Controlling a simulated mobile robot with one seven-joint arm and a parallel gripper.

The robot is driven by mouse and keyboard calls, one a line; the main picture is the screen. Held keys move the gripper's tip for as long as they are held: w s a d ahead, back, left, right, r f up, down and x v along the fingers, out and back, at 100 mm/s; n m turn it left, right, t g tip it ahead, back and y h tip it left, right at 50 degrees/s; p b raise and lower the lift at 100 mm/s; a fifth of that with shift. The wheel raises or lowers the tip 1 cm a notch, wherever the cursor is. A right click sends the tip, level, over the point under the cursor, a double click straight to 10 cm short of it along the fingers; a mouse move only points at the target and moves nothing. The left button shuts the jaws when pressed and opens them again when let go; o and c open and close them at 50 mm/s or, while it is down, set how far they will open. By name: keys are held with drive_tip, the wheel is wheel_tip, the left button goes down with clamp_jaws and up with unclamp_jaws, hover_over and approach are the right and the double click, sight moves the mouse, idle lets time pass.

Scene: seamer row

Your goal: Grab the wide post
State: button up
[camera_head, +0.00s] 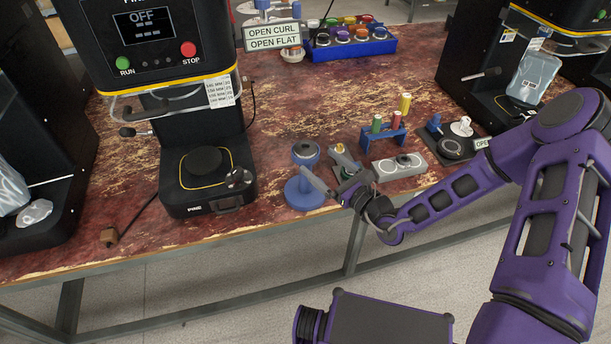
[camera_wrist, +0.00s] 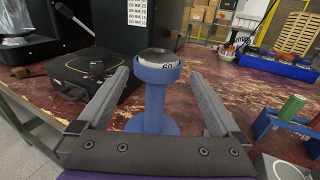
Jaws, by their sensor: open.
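A blue post (camera_head: 305,193) stands upright near the table's front edge, with a round base and a wider cup on top. A dark round piece marked 60 (camera_wrist: 158,58) sits in the cup. In the wrist view the blue post (camera_wrist: 154,108) is between the two fingers of my gripper (camera_wrist: 157,76), with a gap on each side. My gripper (camera_head: 324,164) is open and holds nothing. In the head view its fingers partly cover the area beside the post.
A black seaming machine (camera_head: 205,180) with its display reading OFF stands left of the post. A grey block (camera_head: 398,167) and a blue rack with coloured pegs (camera_head: 383,137) stand to the right. A blue tray of round pieces (camera_head: 352,48) is at the back. The table behind the post is clear.

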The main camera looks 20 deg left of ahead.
sight(313, 157)
drive_tip(key=shift+x, duration=3.15)
drive_tip(key=shift+s+r, duration=0.15)
drive_tip(key=shift+c, duration=0.3)
clamp_jaws()
